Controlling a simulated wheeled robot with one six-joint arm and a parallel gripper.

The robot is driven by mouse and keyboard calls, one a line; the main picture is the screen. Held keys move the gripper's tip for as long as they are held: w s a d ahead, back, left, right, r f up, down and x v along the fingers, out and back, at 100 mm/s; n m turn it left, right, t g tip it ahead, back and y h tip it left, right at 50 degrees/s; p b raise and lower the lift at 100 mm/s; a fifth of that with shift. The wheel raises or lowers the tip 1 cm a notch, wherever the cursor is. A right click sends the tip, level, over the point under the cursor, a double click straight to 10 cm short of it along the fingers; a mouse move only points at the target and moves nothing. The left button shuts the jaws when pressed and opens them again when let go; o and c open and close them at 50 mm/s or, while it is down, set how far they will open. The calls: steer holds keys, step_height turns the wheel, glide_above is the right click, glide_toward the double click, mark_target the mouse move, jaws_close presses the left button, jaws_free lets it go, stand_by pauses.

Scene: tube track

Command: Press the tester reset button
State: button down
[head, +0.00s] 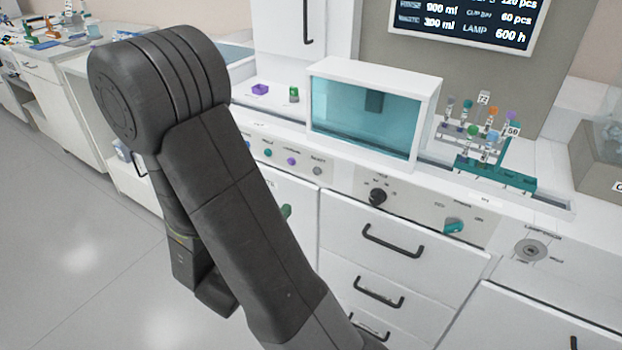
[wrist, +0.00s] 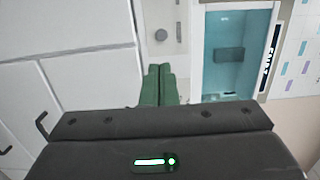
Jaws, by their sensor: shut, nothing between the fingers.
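A row of small round buttons runs along the front panel in the head view: a teal button (head: 268,153), a purple button (head: 291,161) and a grey button (head: 317,171), with a blue one partly behind my arm. The labels are too small to read surely, so I cannot tell which is the tester reset. My gripper's green fingers are shut and empty in the wrist view (wrist: 158,85). A round grey button (wrist: 160,34) lies beyond the fingertips, apart from them. In the head view only a bit of green finger (head: 286,211) shows past my arm, below the buttons.
A teal-windowed box (head: 365,110) stands on the counter above the panel. A black knob (head: 376,196) and a teal switch (head: 454,226) are farther right. Tube racks (head: 495,171) stand on the track. Drawer handles (head: 392,241) stick out below. Open floor lies left.

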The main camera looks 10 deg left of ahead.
mark_target(316, 172)
steer(key=shift+s+d, duration=0.1)
steer(key=shift+s, duration=0.05)
steer(key=p+x, duration=0.1)
steer(key=x, duration=0.5)
steer(key=p+x, duration=0.1)
steer(key=x, duration=0.6)
steer(key=shift+w+r, duration=0.25)
steer(key=shift+w, duration=0.05)
steer(key=shift+w+d, duration=0.1)
steer(key=shift+w, duration=0.15)
steer(key=shift+f, duration=0.1)
